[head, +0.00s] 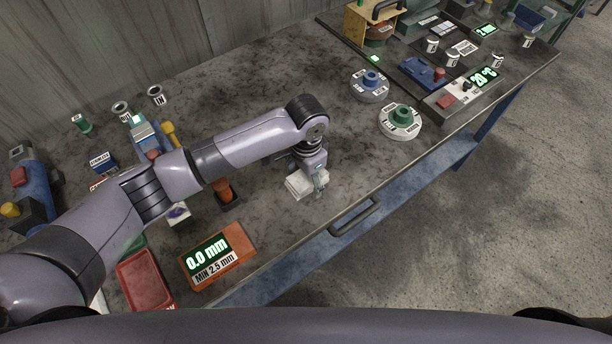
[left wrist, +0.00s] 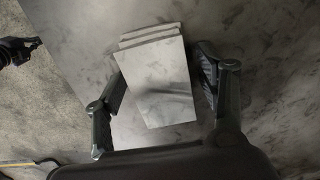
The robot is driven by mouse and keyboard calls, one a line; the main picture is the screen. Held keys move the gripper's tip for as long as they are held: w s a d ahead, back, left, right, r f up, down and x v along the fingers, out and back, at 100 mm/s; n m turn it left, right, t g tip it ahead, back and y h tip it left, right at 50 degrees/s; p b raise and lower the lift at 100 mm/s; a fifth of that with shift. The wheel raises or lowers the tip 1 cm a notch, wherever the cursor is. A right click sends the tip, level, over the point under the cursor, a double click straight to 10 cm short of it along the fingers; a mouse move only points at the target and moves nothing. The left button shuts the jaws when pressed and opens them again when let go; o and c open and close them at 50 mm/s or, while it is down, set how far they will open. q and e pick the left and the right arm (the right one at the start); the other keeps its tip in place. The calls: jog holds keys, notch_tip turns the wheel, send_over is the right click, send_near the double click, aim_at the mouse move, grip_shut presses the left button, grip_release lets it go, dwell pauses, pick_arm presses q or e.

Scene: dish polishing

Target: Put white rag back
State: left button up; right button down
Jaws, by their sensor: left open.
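A small stack of folded white rags (head: 299,188) lies on the workbench near its front edge. In the left wrist view the stack (left wrist: 157,85) has several flat layers, slightly offset, and lies between the fingers. My left gripper (head: 316,186) points down right at the stack, beside and over it. Its two fingers (left wrist: 160,100) are open, one on each side of the rags, with a visible gap to at least the right finger. Whether the left finger touches the stack I cannot tell. The gripper partly hides the rags in the head view. My right gripper does not show in the head view.
An orange gauge reading 0.0 mm (head: 213,257), a red tray (head: 145,280) and a small brown-orange item in a dark holder (head: 226,192) stand left of the rags. Round green (head: 401,121) and blue (head: 370,85) fixtures stand to the right. A drawer handle (head: 354,216) sticks out in front.

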pick_arm(q)
notch_tip(320, 180, up, 12)
jog(key=b, duration=0.2)
jog(key=shift+r+b, duration=0.15)
jog(key=shift+b, duration=0.15)
dwell(0.6)
